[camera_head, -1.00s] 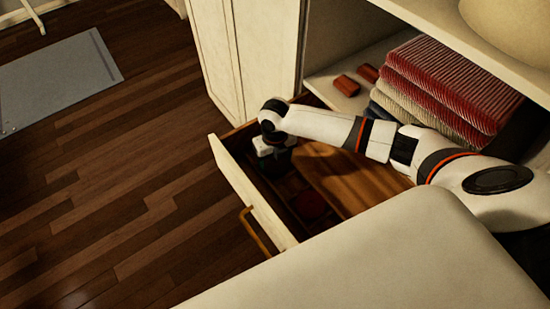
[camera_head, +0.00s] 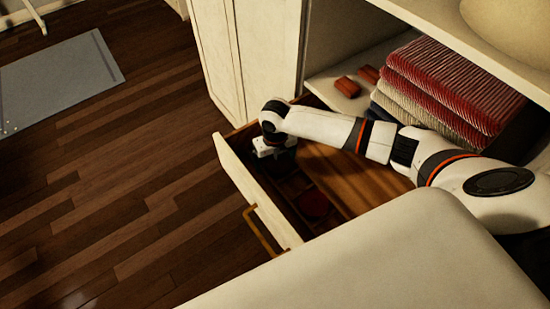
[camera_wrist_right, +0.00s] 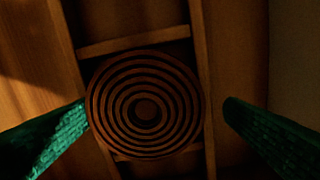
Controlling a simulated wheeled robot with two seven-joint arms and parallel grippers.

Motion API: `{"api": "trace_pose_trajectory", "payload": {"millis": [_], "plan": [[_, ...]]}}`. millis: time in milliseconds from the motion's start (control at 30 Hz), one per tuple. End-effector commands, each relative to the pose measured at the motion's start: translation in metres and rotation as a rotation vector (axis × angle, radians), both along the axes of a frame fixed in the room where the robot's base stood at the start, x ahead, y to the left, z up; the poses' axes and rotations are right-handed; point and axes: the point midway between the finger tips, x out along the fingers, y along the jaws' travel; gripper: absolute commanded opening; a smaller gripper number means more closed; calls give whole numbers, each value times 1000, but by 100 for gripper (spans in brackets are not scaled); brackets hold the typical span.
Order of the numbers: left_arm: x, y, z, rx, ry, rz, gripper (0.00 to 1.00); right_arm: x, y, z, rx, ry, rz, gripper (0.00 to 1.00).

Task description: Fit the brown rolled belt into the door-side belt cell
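The brown rolled belt (camera_wrist_right: 146,103) shows in the right wrist view as a flat spiral facing up. It lies at a drawer cell bounded by thin wooden dividers (camera_wrist_right: 134,41); its rim overlaps their edges, and I cannot tell if it is fully sunk in. My right gripper (camera_wrist_right: 156,115) is open, with one green finger on each side of the belt. A gap shows at the right finger; the left finger's tip is close to the rim. In the head view my right gripper (camera_head: 276,152) is down in the drawer's far-left corner, hiding the belt. My left gripper is not in view.
The open drawer (camera_head: 258,195) has a pale front with a brass handle (camera_head: 259,232). A red round item (camera_head: 313,204) sits in a nearer cell. Folded striped textiles (camera_head: 455,83) and small red-brown items (camera_head: 347,86) lie on the shelf above. A pale bed surface (camera_head: 400,255) fills the front.

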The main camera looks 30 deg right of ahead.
Motion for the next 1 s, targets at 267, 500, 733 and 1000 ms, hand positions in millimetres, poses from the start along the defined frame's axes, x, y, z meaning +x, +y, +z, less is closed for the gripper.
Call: {"api": "trace_pose_trajectory", "payload": {"millis": [267,500,733,1000], "plan": [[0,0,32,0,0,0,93,-5,0,32,-3,16,-1,93],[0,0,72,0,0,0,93,-4,0,74,-3,10,-1,93],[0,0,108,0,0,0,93,-3,0,111,-2,9,-1,93],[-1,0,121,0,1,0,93,-3,0,125,-2,9,-1,93]]}}
